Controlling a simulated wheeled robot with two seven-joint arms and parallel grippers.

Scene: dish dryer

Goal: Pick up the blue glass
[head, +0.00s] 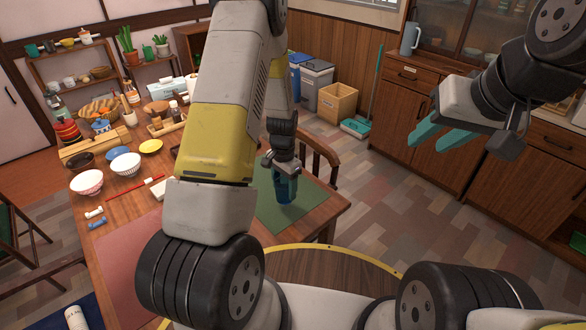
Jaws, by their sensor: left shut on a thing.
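The blue glass (287,190) stands upright over the green placemat (262,219) at the right end of the dining table. My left gripper (284,172) points down at the glass from above and is shut on it near its rim. The gripper's fingers are hard to make out against the glass. I cannot tell whether the glass touches the mat or is slightly above it. My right gripper (437,137) is at the upper right, away from the table, with its teal fingers apart and nothing between them.
The table's left side holds a striped bowl (87,182), a blue-patterned bowl (126,165), a yellow dish (151,146), red chopsticks (134,188) and a pink placemat (127,257). A wooden chair (320,158) stands behind the mat. Floor between table and cabinets is mostly clear.

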